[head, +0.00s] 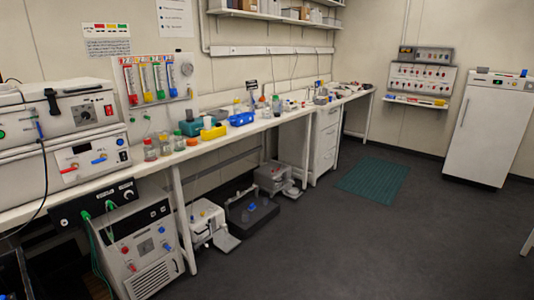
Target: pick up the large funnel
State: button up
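I cannot make out a large funnel for certain. The long white bench (240,137) along the left wall carries many small items, and those toward its far end are too small to tell apart. My gripper is not in view.

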aim_at(256, 98)
jog(key=i, duration=2.45)
